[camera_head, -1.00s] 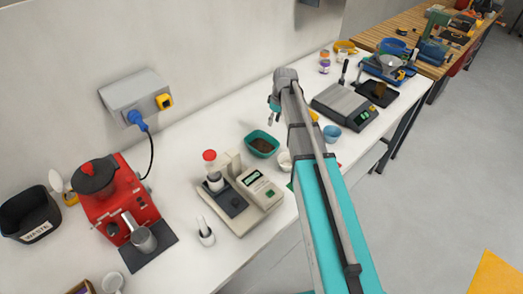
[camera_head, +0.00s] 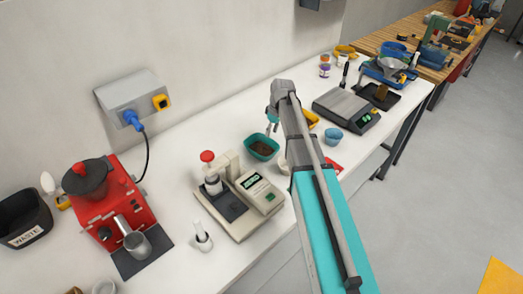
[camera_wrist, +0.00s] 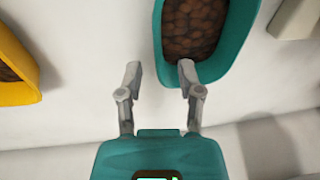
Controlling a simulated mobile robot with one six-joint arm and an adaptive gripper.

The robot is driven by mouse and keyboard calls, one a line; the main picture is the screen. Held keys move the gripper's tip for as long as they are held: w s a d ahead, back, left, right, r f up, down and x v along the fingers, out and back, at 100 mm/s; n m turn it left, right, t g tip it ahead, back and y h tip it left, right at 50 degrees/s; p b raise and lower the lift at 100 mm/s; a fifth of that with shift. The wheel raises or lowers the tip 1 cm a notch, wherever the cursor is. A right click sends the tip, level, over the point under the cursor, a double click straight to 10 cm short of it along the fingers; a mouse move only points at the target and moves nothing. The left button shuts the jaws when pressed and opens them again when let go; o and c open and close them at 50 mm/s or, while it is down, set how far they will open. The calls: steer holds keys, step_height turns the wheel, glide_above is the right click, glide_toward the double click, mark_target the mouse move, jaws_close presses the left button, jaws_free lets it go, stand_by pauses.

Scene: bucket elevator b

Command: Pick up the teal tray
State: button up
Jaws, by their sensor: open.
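The teal tray (camera_head: 262,146) is a small open tray with dark brown contents, standing on the white bench behind the beige instrument. In the wrist view the tray (camera_wrist: 240,30) fills the upper middle, with round brown pieces inside. My gripper (camera_wrist: 159,72) is open and empty. Its right fingertip overlaps the tray's near end in the picture; its left fingertip is over bare bench to the left of the tray. Whether a finger touches the tray I cannot tell. In the head view my gripper (camera_head: 271,127) is small and beside the tray's right end, partly hidden by my arm.
A yellow tray (camera_wrist: 22,65) with brown contents lies left in the wrist view. The beige instrument (camera_head: 240,200) stands near the tray. A blue cup (camera_head: 332,136) and a scale (camera_head: 346,107) are to the right. Bare bench lies between the two trays.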

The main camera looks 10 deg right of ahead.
mark_target(269, 139)
steer(key=shift+w+a+f+b, duration=0.1)
steer(key=shift+a+f+b, duration=0.05)
steer(key=shift+f+b, duration=0.7)
steer(key=shift+s+a+f+b, duration=0.1)
steer(key=shift+a+f+b, duration=0.1)
steer(key=shift+f+b, duration=0.7)
steer(key=shift+w+a+f+b, duration=0.1)
steer(key=shift+a+f+b, duration=0.05)
steer(key=shift+f+b, duration=0.7)
steer(key=shift+c, duration=0.2)
jaws_close()
steer(key=shift+r, duration=0.1)
